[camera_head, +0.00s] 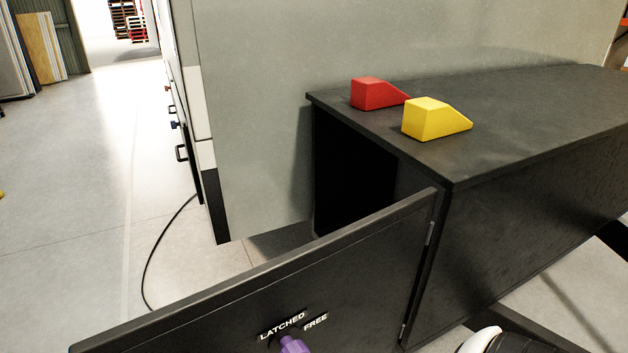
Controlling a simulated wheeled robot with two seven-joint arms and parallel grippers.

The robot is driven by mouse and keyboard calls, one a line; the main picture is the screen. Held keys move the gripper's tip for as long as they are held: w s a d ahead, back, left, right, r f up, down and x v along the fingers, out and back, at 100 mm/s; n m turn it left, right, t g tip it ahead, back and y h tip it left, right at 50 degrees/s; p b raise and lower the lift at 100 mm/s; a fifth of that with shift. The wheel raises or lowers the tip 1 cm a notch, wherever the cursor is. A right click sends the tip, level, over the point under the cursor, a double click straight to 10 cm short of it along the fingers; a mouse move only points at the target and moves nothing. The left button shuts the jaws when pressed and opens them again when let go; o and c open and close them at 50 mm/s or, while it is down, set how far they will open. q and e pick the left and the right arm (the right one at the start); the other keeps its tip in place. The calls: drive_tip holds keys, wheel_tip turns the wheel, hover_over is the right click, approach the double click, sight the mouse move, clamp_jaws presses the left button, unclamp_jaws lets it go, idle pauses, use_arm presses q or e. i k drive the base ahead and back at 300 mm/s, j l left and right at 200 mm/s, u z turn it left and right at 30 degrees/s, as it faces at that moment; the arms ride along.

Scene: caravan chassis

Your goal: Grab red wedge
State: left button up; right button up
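The red wedge (374,93) sits on the black top of a cabinet (540,110), near its back left corner, with its sloped end to the right. A yellow wedge (434,119) stands just in front and to the right of it, hiding none of its main block. Neither of my grippers shows in the head view, so nothing is seen holding or touching the red wedge.
The cabinet's black door (270,280) stands open toward the left front. It carries LATCHED and FREE labels and a purple knob (293,344). A grey wall (255,110) rises behind the cabinet. A black cable (150,265) lies on the floor at left.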

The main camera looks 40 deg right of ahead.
sight(368, 93)
drive_tip(key=z, duration=1.1)
